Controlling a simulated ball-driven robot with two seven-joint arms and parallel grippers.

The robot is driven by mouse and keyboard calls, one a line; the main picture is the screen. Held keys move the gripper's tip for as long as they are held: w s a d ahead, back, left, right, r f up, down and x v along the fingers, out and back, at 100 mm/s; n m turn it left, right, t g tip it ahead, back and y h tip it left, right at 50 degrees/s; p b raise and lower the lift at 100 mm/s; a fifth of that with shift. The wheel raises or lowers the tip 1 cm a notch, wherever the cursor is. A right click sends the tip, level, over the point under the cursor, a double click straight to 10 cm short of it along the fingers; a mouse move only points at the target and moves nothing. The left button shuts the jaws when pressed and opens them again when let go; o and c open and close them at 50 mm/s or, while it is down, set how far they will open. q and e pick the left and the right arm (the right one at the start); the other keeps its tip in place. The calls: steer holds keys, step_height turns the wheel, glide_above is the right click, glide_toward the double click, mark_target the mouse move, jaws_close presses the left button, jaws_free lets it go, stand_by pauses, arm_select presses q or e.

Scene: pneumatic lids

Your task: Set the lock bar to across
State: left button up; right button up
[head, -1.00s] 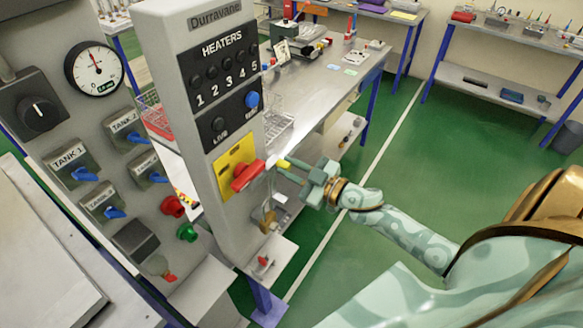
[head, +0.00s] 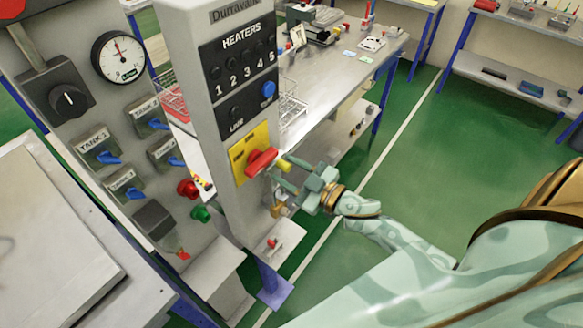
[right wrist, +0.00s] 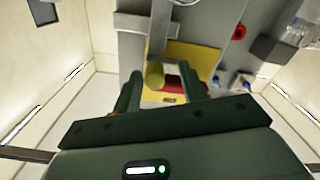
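A red handle (head: 262,161) sits on a yellow plate (head: 242,155) on the grey column's front, tilted up to the right. A short yellow cylinder (head: 285,164) stands just right of it; I cannot tell for certain whether this is the lock bar's grip. My right gripper (head: 284,173) is at the plate with its fingers apart around the cylinder. In the right wrist view the cylinder (right wrist: 155,74) lies between the fingers, nearer the left one, with the red handle (right wrist: 173,83) behind. A firm grasp does not show. My left gripper is not in view.
A brass-coloured padlock-like piece (head: 278,209) hangs below the plate. Heater buttons (head: 240,65) are above it. The panel at left carries a gauge (head: 118,57), a black knob (head: 68,99) and blue tank valves (head: 108,157). Green floor (head: 430,165) is open at right.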

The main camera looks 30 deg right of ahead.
steer(key=shift+d, duration=0.15)
steer(key=shift+s, duration=0.15)
steer(key=b+v, duration=0.3)
steer(key=v, duration=1.3)
